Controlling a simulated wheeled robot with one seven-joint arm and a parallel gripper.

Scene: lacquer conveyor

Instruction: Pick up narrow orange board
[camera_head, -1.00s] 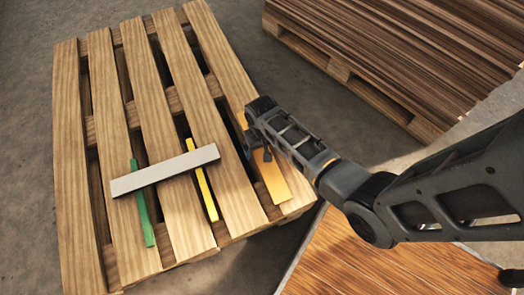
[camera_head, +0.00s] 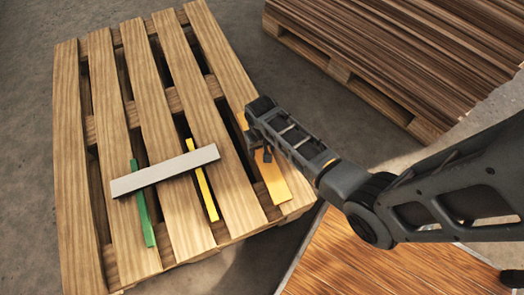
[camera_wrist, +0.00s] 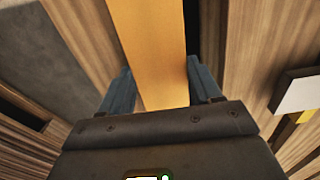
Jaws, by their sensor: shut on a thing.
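The narrow orange board (camera_head: 274,182) lies along the right-hand slat of the wooden pallet, partly hidden under my gripper in the head view. My gripper (camera_head: 262,152) is at the board's middle part. In the wrist view the orange board (camera_wrist: 152,50) runs up between the two fingers of my gripper (camera_wrist: 160,90), which stand on either side of it. The gripper is shut on the board. I cannot tell whether the board is clear of the slat.
The wooden pallet (camera_head: 72,140) also bears a grey-white board (camera_head: 165,171) lying across a green strip (camera_head: 143,215) and a yellow strip (camera_head: 202,182). A stack of dark brown boards (camera_head: 420,40) on another pallet stands at the back right. Grey floor surrounds the pallet.

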